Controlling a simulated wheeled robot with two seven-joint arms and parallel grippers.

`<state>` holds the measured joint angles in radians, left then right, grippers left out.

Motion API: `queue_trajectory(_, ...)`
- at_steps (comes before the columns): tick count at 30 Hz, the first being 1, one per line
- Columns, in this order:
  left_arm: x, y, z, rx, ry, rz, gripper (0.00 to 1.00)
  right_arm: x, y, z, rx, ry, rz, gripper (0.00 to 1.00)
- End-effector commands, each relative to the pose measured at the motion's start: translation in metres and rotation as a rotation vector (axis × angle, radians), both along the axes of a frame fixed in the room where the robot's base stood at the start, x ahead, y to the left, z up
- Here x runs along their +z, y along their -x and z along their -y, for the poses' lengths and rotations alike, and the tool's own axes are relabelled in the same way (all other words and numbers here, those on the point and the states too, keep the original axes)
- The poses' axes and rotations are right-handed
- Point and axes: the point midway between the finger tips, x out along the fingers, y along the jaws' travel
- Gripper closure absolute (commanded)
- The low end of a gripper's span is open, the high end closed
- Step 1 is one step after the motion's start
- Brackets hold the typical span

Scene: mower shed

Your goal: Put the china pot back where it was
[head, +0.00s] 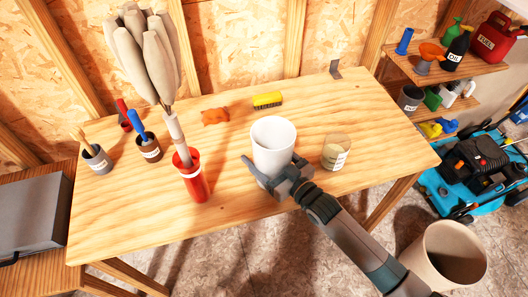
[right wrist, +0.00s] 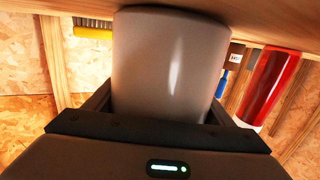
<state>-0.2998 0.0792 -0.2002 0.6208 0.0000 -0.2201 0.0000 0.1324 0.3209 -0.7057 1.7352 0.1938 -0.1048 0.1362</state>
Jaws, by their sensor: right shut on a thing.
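The white china pot (head: 273,142) is upright at the front middle of the wooden workbench (head: 240,222). My right gripper (head: 277,178) is shut around its lower part, with one finger on each side. In the right wrist view the pot (right wrist: 172,65) fills the middle, between the dark fingers (right wrist: 165,115), its base close to the bench top. I cannot tell whether the base touches the wood. My left gripper is not in view.
A red cup (head: 196,185) holding a long-handled grey mop-like tool stands left of the pot. A cream-filled glass (head: 335,152) stands close on its right. A yellow brush (head: 267,100) and orange cloth (head: 215,116) lie behind. Tins (head: 149,148) stand at left; the bench's right end is clear.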

Motion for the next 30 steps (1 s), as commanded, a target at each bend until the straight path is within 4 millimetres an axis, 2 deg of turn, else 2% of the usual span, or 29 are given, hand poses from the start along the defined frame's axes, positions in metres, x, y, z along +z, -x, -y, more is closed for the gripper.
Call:
queue_trajectory(9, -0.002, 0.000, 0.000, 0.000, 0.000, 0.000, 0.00, -0.001, 0.000, 0.000, 0.000, -0.002, 0.002, 0.67)
queue_trajectory(10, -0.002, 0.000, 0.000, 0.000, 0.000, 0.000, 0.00, -0.003, 0.000, 0.000, 0.000, 0.000, 0.000, 0.22)
queue_trajectory(12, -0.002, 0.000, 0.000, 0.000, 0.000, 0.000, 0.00, -0.002, 0.000, 0.000, 0.000, 0.000, 0.000, 0.06)
queue_trajectory(24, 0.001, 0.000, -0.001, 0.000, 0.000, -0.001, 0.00, 0.002, 0.000, 0.000, 0.000, -0.001, 0.001, 0.06)
queue_trajectory(30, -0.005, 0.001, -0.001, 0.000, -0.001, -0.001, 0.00, -0.001, 0.013, 0.011, 0.000, 0.000, 0.000, 0.06)
